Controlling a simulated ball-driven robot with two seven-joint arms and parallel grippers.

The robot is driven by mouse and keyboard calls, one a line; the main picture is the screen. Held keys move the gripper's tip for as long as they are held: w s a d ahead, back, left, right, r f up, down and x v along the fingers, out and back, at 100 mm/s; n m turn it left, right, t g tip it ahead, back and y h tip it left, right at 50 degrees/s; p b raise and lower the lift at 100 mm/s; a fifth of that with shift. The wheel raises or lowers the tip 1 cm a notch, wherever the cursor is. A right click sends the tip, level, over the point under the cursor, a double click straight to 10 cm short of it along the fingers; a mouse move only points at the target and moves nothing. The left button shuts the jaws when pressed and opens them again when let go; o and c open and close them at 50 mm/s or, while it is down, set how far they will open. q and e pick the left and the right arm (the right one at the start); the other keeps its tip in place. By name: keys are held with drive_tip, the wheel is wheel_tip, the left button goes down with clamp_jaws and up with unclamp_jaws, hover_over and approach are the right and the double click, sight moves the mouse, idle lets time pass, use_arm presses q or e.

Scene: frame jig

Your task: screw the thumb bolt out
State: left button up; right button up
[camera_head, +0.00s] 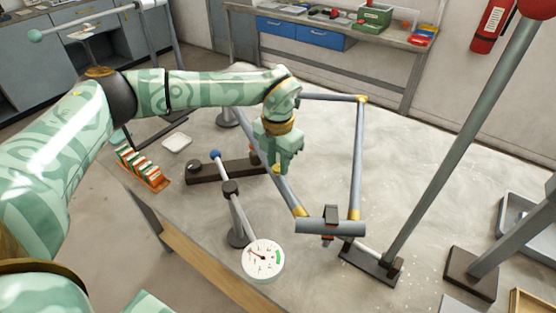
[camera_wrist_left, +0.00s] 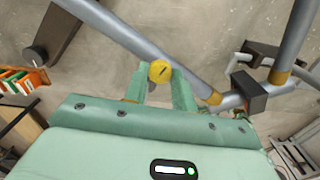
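The thumb bolt shows a round yellow head (camera_wrist_left: 160,71) with a dark line on it, on a grey tube of the frame (camera_wrist_left: 120,32). In the head view the tube frame (camera_head: 357,150) stands over the table, with yellow joints at its corners. My left gripper (camera_head: 282,168) points down at the frame's near-left tube. In the left wrist view its two green fingers (camera_wrist_left: 161,80) stand one on each side of the yellow head and appear to touch it. The bolt's shank is hidden. My right gripper is not in view.
A dial gauge (camera_head: 263,260) on a stand is at the front. A dark bar with a knob (camera_head: 212,172), an orange-green rack (camera_head: 142,167) and a white dish (camera_head: 177,143) lie left of the frame. A slanted grey pole (camera_head: 465,130) rises at right. Bare tabletop (camera_head: 435,140) lies right of the frame.

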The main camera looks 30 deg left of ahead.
sight(278, 167)
use_arm(q)
drive_tip(key=shift+r+n+p, duration=0.2)
drive_tip(key=shift+n+p, duration=1)
drive_tip(key=shift+f+n+p, duration=0.1)
drive_tip(key=shift+n+p, duration=0.95)
drive_tip(key=shift+n, duration=0.55)
drive_tip(key=o, duration=1)
drive_tip(key=shift+f, duration=0.1)
wheel_tip(278, 167, up, 16)
drive_tip(key=shift+r+p, duration=0.2)
drive_tip(key=shift+p, duration=0.5)
